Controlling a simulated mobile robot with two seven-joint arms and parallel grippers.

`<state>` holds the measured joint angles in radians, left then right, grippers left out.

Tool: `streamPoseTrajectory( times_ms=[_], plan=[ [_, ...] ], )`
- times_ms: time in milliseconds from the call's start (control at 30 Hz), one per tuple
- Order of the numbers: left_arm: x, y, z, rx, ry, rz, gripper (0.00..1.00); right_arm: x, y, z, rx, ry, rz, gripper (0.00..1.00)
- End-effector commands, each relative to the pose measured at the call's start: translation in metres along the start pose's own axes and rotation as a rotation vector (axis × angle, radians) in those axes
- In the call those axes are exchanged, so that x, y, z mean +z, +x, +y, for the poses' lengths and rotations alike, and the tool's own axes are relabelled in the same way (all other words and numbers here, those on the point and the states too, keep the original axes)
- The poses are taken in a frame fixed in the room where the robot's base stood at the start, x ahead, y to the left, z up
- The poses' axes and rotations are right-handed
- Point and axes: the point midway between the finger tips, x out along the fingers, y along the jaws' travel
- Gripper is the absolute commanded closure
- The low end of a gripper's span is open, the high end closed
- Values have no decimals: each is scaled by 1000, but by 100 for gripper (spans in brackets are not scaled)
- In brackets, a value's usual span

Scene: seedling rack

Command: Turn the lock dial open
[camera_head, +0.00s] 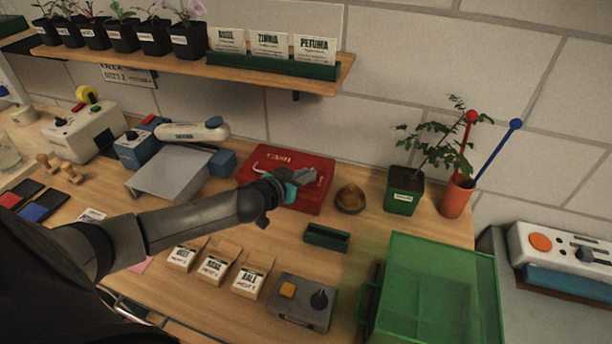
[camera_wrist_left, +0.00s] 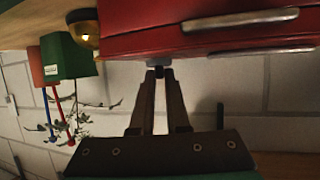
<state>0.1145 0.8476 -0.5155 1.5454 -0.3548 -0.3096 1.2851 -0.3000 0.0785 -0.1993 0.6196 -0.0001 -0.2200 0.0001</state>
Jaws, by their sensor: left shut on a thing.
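A red cash box (camera_head: 255,155) lies on the wooden bench, below the shelf, with pale lettering and silver fittings. My left gripper (camera_head: 306,177) reaches over the box's right part in the head view. In the left wrist view, the left gripper (camera_wrist_left: 160,75) has its fingertips close together at the edge of the red box (camera_wrist_left: 140,40). The right gripper is not in view.
A brass dome (camera_head: 350,198) stands just right of the box. A small green tray (camera_head: 327,237), a grey control box (camera_head: 302,303) and a green crate (camera_head: 388,293) lie nearer. Seed packets stand below my left forearm. A potted plant (camera_head: 404,203) stands back right.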

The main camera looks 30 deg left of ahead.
Motion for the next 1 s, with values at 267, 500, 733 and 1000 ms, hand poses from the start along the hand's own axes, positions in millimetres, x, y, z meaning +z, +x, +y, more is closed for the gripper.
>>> streamPoseTrajectory(
  times_ms=[267,500,733,1000],
  plan=[
    [-4,2,-10,220,101,2,100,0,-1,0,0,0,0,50],
    [-3,5,-15,407,181,3,100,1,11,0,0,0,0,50],
    [-1,7,-17,562,240,3,100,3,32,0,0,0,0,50],
    [-2,8,-19,682,287,1,100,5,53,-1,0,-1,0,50]
  ],
)
